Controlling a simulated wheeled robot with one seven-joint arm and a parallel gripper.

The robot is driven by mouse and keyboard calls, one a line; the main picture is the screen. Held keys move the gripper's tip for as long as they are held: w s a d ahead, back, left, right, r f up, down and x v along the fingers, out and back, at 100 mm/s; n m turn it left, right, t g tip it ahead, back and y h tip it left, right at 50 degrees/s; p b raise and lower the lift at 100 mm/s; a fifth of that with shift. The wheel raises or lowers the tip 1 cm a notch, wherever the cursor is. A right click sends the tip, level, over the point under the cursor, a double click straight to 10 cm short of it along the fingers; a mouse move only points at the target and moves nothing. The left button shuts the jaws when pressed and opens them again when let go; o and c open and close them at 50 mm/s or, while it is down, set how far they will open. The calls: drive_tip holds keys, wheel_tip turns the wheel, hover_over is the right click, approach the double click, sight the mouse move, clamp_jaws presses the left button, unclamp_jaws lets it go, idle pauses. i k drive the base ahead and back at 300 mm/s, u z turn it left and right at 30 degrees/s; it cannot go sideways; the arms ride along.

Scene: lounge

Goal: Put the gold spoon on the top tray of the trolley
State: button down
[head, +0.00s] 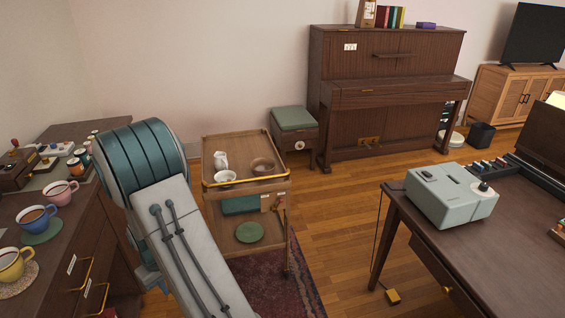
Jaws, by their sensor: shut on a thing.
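The wooden trolley stands left of centre, partly behind my raised arm. Its top tray (238,150) has a gold rail along the front edge. On the tray are a white jug (221,161), a white bowl (225,177) and a brown bowl (262,166). The tray's middle and back right show bare wood. I cannot make out the gold spoon. My gripper is out of sight; only my upper arm shows, in front of the trolley's left side.
A dark counter with several cups (34,217) stands at the left. A dark desk (480,262) with a pale green machine (450,194) stands at the right. Behind are a piano (390,98) and a green-topped stool (293,119). Wooden floor (345,225) lies open between trolley and desk.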

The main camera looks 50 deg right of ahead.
sight(257, 153)
drive_tip(key=u, duration=0.8)
drive_tip(key=k, duration=0.1)
drive_tip(key=z, duration=2.4)
drive_tip(key=i, duration=2.2)
drive_tip(key=z, duration=0.05)
